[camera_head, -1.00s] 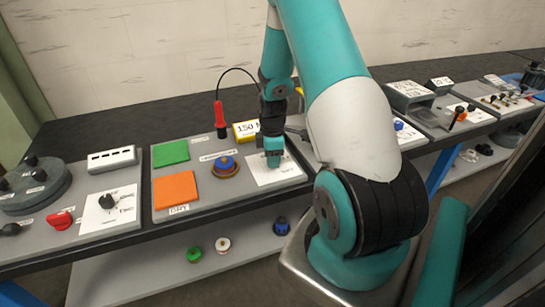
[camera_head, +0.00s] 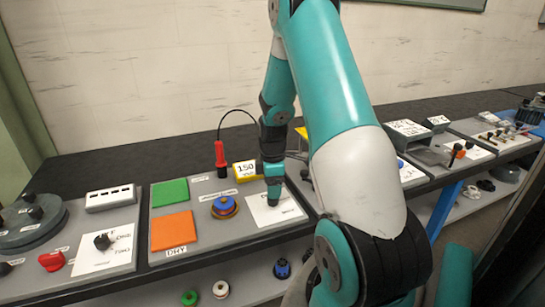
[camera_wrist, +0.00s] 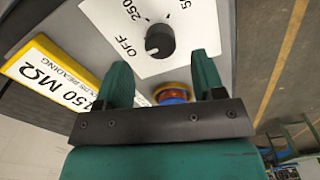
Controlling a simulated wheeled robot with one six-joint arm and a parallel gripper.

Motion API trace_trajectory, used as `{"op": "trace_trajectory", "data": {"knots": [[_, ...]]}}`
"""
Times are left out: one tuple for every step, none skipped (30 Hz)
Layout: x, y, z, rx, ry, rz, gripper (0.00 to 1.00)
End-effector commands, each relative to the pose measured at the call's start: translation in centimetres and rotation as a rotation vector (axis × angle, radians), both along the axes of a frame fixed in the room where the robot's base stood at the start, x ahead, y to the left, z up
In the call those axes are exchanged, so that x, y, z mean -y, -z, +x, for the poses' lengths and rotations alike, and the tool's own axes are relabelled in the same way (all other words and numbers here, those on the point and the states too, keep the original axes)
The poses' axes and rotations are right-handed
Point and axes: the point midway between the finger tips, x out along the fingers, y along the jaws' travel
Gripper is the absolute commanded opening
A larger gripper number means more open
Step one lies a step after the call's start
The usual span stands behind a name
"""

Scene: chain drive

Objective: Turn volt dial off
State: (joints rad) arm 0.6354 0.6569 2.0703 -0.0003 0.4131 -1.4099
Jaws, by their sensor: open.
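The volt dial (camera_wrist: 160,41) is a black round knob on a white plate, printed OFF, 250 and a partly cut-off number, in the wrist view. A small pale mark shows on the knob's edge on the OFF side; its exact setting is hard to tell. My gripper (camera_wrist: 162,66) is open and empty, its two teal fingers apart just short of the dial. In the head view my gripper (camera_head: 273,192) is over the white plate (camera_head: 288,212) and hides the dial.
A yellow 150 MΩ display (camera_wrist: 48,73) stands beside the plate. A blue and orange button (camera_wrist: 172,93) shows between my fingers. A red probe (camera_head: 220,155) with a black cable stands behind. Green (camera_head: 170,192) and orange (camera_head: 172,231) pads lie to the left.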

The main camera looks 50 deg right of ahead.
Motion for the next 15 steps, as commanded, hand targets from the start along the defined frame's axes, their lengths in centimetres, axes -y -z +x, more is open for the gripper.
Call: {"op": "trace_trajectory", "data": {"knots": [[0.1,-1.4,0.1,0.006,0.0,-0.005,0.63],[0.1,-2.2,0.1,0.006,0.0,-0.005,0.63],[0.1,-3.3,0.1,0.006,0.0,-0.005,0.63],[0.0,-4.0,0.1,0.006,0.0,-0.004,0.63],[0.0,-4.8,0.1,0.007,0.0,-0.004,0.63],[0.0,-5.9,0.1,0.007,-0.001,-0.004,0.63],[0.0,-6.6,0.1,0.006,-0.001,-0.004,0.63],[0.0,-7.3,0.0,0.006,-0.001,-0.004,0.63],[0.0,-8.2,0.1,0.006,-0.001,-0.004,0.63],[0.0,-8.8,0.1,0.006,-0.001,-0.004,0.63],[0.0,-9.4,0.1,0.005,-0.001,-0.004,0.63],[0.0,-10.1,0.0,0.004,-0.001,-0.002,0.63],[0.0,-10.6,0.0,0.004,-0.001,-0.003,0.63],[0.0,-11.0,0.1,0.004,-0.001,-0.002,0.63],[0.0,-11.5,0.1,0.004,-0.001,-0.002,0.63]]}}
